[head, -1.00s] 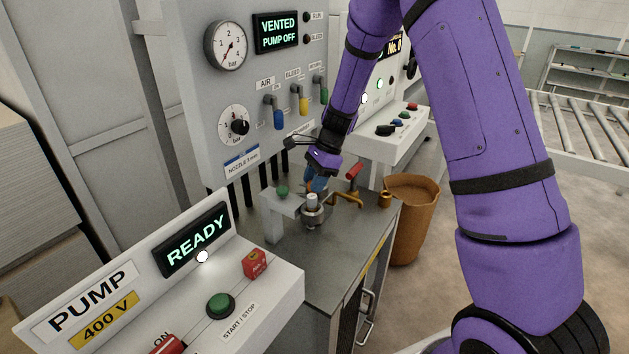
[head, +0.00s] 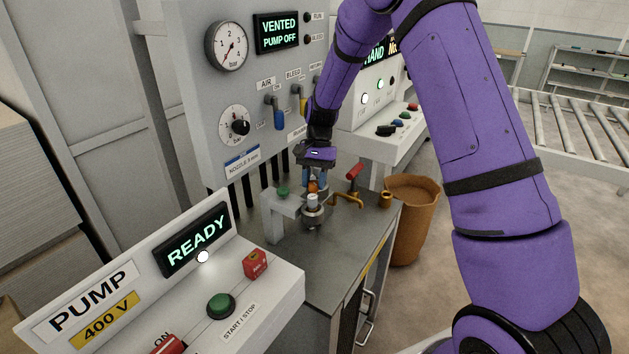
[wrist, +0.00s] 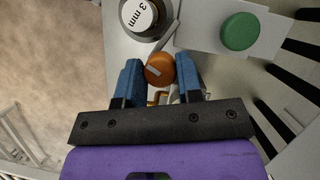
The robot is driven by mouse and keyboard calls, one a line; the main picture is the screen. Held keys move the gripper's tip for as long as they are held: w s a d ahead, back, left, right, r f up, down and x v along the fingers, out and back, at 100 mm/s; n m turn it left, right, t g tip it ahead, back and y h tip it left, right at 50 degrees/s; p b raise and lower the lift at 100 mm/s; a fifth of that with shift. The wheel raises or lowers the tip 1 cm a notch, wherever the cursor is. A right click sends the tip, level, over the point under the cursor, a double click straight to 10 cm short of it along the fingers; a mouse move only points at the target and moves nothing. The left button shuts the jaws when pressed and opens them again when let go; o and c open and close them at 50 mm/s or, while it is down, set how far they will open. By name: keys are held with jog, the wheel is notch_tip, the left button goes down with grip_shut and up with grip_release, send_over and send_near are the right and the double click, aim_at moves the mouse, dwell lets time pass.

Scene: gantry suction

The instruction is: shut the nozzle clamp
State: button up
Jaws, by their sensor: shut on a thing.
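The nozzle (head: 312,203) is a pale cylinder in a round metal holder on the bench. In the wrist view its top is marked "3 mm" (wrist: 140,14). An orange round knob (wrist: 160,69), apparently the clamp's handle, is beside the nozzle, with a thin grey bar running from near it along the holder. My gripper (wrist: 159,76) has its blue fingers on either side of the knob and is shut on it. In the head view my gripper (head: 314,180) points down just behind the nozzle, and the orange knob (head: 313,187) shows only in part. How far the clamp is closed cannot be told.
A green button (wrist: 240,31) on a grey stand is beside the nozzle. A brass pipe with a red handle (head: 353,172) stands to the right. The panel with gauges (head: 226,45) rises behind. The PUMP console (head: 120,300) is in front. The bench front (head: 325,255) is clear.

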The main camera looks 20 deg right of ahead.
jog(key=n+h, duration=0.1)
jog(key=n, duration=0.4)
jog(key=shift+g+h, duration=0.4)
jog(key=shift+a+n, duration=0.1)
jog(key=shift+n, duration=0.2)
jog(key=o, duration=0.6)
jog(key=shift+w+r, duration=0.1)
jog(key=shift+v, duration=5.3)
